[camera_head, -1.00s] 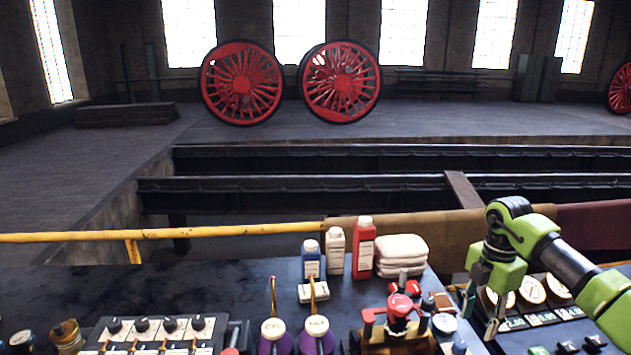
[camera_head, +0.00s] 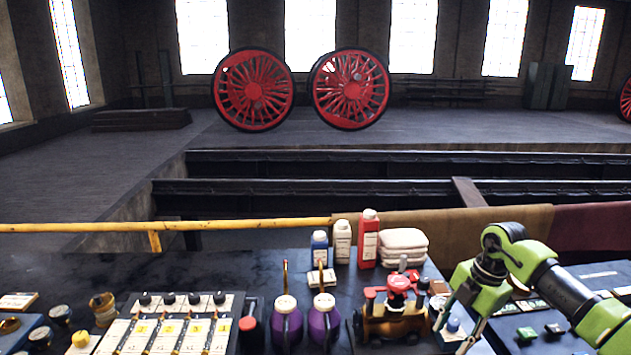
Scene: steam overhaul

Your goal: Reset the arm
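My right arm comes in from the right side of the head view, green and black. Its gripper (camera_head: 459,318) points down over the right part of the dark workbench (camera_head: 215,262), beside a small brass valve assembly with red knobs (camera_head: 396,300). The fingers look apart with nothing seen between them, though the tips lie close to the items behind. Whether the gripper touches any item I cannot tell. My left arm and gripper are not in view.
Purple oil cans (camera_head: 286,322), bottles (camera_head: 369,238) and folded cloths (camera_head: 403,247) stand mid-bench. A switch panel (camera_head: 170,325) is at front left. A yellow rail (camera_head: 100,227) runs behind, with a pit and red wheels (camera_head: 350,88) beyond. The left back of the bench is clear.

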